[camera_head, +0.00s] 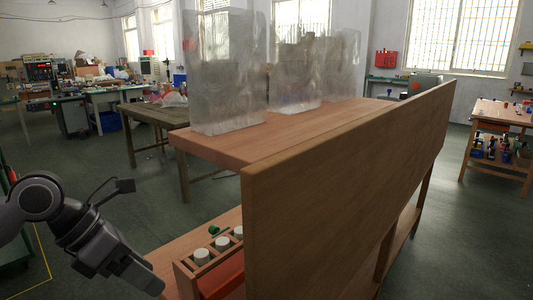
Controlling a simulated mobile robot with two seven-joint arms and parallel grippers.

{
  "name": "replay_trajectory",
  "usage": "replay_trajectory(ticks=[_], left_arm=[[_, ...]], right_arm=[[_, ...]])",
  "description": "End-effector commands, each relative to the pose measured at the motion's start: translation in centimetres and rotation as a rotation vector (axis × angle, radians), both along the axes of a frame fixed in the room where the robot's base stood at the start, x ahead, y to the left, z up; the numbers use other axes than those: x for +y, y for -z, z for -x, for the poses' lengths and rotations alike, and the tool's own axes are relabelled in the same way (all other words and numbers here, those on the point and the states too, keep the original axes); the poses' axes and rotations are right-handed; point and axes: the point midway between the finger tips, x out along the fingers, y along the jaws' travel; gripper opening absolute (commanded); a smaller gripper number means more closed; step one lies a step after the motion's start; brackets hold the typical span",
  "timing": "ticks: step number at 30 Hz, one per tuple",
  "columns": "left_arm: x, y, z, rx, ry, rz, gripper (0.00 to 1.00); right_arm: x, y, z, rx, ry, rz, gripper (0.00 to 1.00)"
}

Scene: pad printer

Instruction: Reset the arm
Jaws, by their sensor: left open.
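My left arm (60,215) comes in from the lower left. It is dark grey, and a small black bracket sticks up from its wrist. My left gripper (143,277) points down and to the right, beside the low wooden shelf. Its fingers are hard to make out, but it is open, and nothing shows in it. It is a little left of a wooden rack (190,282) that holds several white-capped items (201,256). My right arm and gripper are not in view.
A wooden bench (215,147) carries several tall translucent blocks (228,75). An upright wooden panel (340,190) closes off its near side and hides part of the shelf. A green item (221,243) lies behind the rack. Open floor (130,225) lies left of the bench.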

Motion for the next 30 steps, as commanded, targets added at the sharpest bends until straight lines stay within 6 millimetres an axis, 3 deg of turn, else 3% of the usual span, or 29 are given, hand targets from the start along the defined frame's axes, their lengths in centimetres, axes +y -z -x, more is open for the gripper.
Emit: replay_trajectory(ticks=[7,14,17,23,30], left_arm=[[-4.5,2.2,2.5,0.180,-0.073,0.416,0.62],[-5.8,2.9,2.9,0.361,-0.290,0.809,0.62],[-5.3,3.6,2.6,0.439,-0.426,0.958,0.62],[-2.3,6.4,1.6,0.584,-0.768,1.202,0.62],[3.6,13.1,1.9,0.726,-1.282,1.370,0.62]], right_arm=[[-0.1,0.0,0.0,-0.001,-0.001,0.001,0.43],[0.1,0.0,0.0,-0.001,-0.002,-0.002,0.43],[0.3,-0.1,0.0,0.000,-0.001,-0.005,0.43],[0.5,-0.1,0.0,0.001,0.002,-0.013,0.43],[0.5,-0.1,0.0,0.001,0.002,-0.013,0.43]])
